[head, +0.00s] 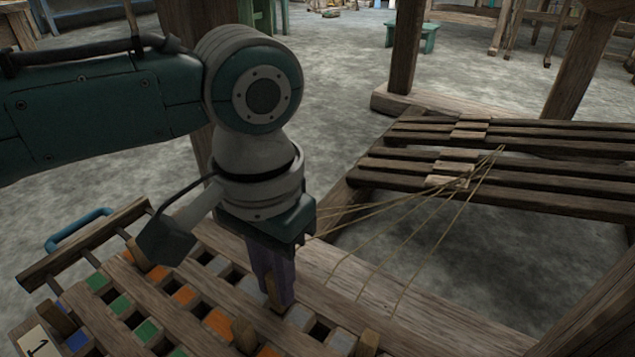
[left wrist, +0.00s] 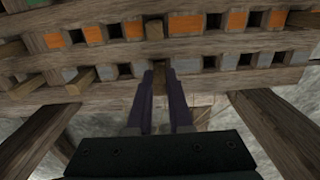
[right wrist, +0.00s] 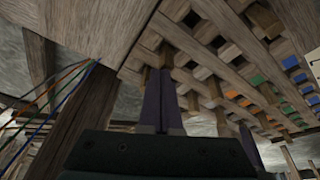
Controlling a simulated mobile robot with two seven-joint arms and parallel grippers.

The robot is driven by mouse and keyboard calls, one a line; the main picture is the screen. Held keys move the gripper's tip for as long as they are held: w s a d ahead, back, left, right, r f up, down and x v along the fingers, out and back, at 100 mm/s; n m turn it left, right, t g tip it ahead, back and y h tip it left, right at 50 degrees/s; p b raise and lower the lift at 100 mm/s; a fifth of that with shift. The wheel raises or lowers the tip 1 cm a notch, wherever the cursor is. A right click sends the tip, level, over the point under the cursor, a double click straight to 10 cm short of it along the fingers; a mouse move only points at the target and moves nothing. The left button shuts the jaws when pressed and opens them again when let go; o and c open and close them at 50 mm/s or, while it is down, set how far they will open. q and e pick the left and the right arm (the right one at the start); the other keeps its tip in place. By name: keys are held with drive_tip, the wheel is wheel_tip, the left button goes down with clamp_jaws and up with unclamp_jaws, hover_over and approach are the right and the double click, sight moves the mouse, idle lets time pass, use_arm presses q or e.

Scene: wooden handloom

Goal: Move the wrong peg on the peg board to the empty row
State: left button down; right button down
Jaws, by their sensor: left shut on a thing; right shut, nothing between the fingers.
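The peg board (head: 165,318) is a wooden lattice with square holes beside orange, green, grey and blue patches. My left gripper (head: 276,298) points down at its grey row, its purple fingers shut on a wooden peg (head: 271,291). In the left wrist view the peg (left wrist: 160,62) sits between the fingertips at the grey row; I cannot tell how deep it is in a hole. Other pegs stand in the board, one near an orange patch (head: 245,335) and one at the grey row (left wrist: 80,80). My right gripper (right wrist: 160,75) is shut and empty, below the board's underside.
A wooden beam (head: 350,310) runs along the board's right side. Thin cords (head: 400,240) stretch from there to dark wooden treadles (head: 480,170). A blue handle (head: 80,230) is at the left. Posts and beams crowd my right gripper; coloured cords (right wrist: 50,95) hang at its left.

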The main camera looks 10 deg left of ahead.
use_arm(q)
drive_tip(key=shift+f, duration=0.8)
use_arm(e)
drive_tip(key=shift+w+f, duration=0.15)
drive_tip(key=shift+w, duration=0.05)
use_arm(q)
drive_tip(key=c, duration=0.8)
unclamp_jaws()
drive_tip(key=shift+o, duration=0.2)
use_arm(e)
drive_tip(key=shift+s, duration=0.1)
